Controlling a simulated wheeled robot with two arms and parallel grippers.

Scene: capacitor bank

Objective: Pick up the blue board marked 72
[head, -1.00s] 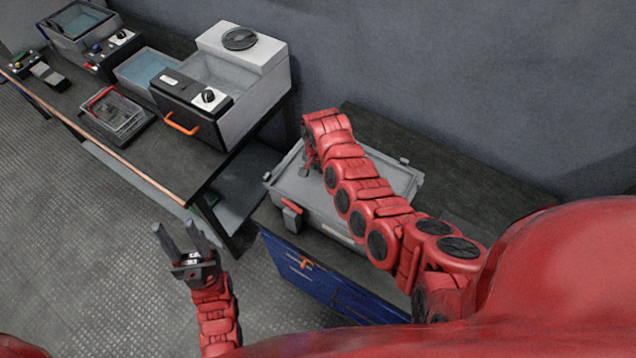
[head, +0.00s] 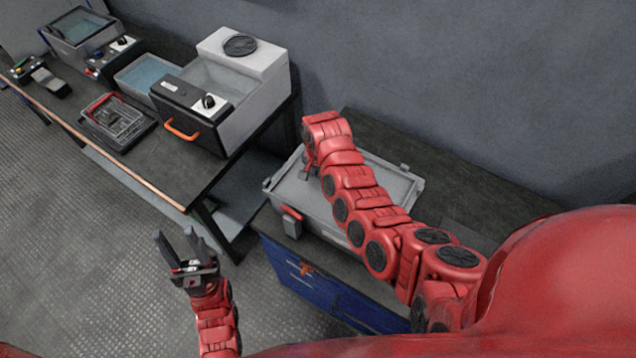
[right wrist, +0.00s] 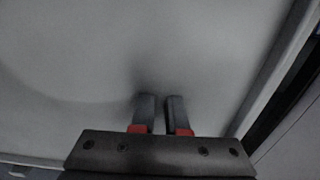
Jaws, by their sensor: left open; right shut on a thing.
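No blue board marked 72 can be made out in either view. A closed grey case (head: 380,172) with a red latch (head: 290,212) stands on the right-hand bench. My right gripper (head: 306,168) is over the left part of its lid, mostly hidden by my arm. In the right wrist view the pale grey lid (right wrist: 70,70) fills most of the picture. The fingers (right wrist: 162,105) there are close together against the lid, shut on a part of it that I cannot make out. My left gripper (head: 178,242) is open and empty, left of the bench.
The left bench (head: 165,165) carries a grey machine with an orange handle (head: 181,130), a wire basket (head: 118,120) and water baths (head: 143,68). Blue drawers (head: 325,290) are under the right bench. Bare floor lies at the lower left.

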